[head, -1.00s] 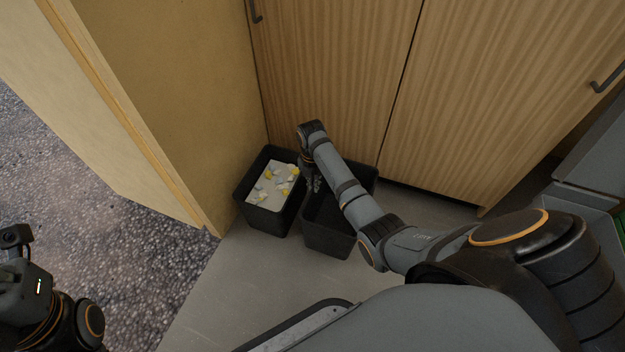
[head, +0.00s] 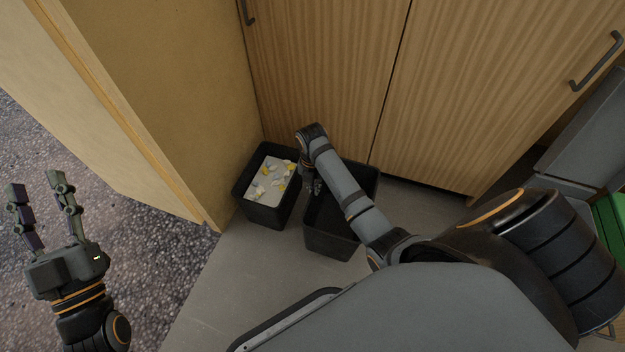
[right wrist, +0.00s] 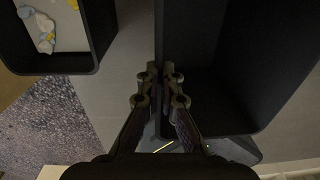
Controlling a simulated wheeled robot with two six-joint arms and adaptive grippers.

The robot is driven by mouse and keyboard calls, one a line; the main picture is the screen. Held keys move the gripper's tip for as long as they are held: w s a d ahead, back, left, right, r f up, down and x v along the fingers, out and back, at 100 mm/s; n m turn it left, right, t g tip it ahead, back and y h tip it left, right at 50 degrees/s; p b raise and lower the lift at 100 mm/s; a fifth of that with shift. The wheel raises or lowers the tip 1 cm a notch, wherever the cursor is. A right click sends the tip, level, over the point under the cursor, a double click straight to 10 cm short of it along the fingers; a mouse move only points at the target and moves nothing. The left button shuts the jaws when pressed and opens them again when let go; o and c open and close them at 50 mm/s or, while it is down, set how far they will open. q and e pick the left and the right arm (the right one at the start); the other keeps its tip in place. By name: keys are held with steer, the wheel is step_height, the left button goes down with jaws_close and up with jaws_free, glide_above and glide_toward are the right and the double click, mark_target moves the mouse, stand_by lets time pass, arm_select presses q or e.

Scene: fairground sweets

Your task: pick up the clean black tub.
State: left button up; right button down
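The clean black tub (head: 332,242) stands at the foot of the cabinet doors, empty inside where I can see. My right arm crosses over it and hides part of its rim. My right gripper (head: 311,186) is at its left wall. In the right wrist view, the fingers (right wrist: 159,76) close around the clean tub's wall (right wrist: 205,103), one on each side. Whether the tub is clear of the floor, I cannot tell. My left gripper (head: 40,187) is open and empty at the far left, over the speckled ground.
A second black tub (head: 266,215), holding a pale slab with yellow and grey bits, stands just left, against the wooden side panel (head: 190,100). Cabinet doors (head: 320,70) close off the back. Grey floor (head: 225,290) is clear in front. A green item (head: 608,225) shows at right.

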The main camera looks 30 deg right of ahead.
arm_select(q)
step_height(320, 180, down, 14)
steer(key=w+g+p, duration=0.2)
steer(key=g, duration=0.5)
steer(key=s+f+g, duration=0.3)
steer(key=s+f, duration=0.1)
steer(key=f, duration=0.4)
steer(key=s+f+g+p, duration=0.1)
steer(key=s+f+g, duration=0.3)
steer(key=f, duration=0.3)
steer(key=shift+s+d+f+n+y, duration=0.25)
steer(key=shift+d+f+n+y, duration=0.05)
steer(key=shift+d+f+n, duration=0.1)
arm_select(e)
steer(key=s+a+r, duration=0.1)
steer(key=s+r, duration=0.1)
steer(key=s, duration=0.3)
steer(key=shift+s+a+r, duration=0.2)
steer(key=shift+r, duration=0.05)
